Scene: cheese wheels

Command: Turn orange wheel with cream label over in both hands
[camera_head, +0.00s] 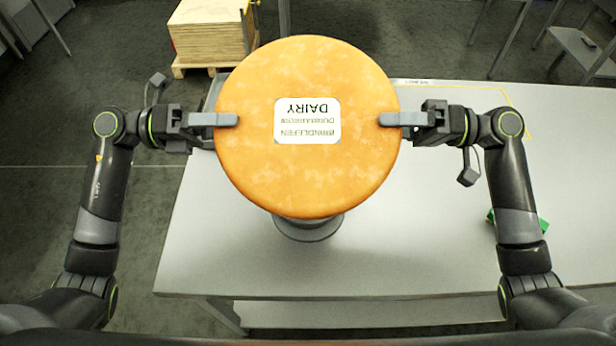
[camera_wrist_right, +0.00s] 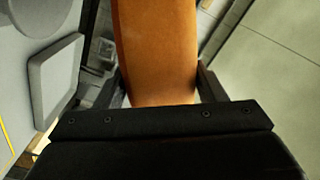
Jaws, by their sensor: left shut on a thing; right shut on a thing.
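The orange cheese wheel (camera_head: 306,185) hangs between my two grippers in the head view, its round face turned toward the camera. Its cream label (camera_head: 307,121) reads upside down, with "DAIRY" at the top. My left gripper (camera_head: 226,119) is shut on the wheel's left edge. My right gripper (camera_head: 390,119) is shut on its right edge. In the right wrist view the wheel's rim (camera_wrist_right: 157,50) stands between the two fingers of my right gripper (camera_wrist_right: 160,92). The wheel's far face is hidden.
A grey round stand (camera_head: 308,229) shows below the wheel on the light grey table (camera_head: 400,240). A small green thing (camera_head: 491,216) lies at the right, partly behind my right arm. A wooden stack on a pallet (camera_head: 210,35) stands on the floor behind.

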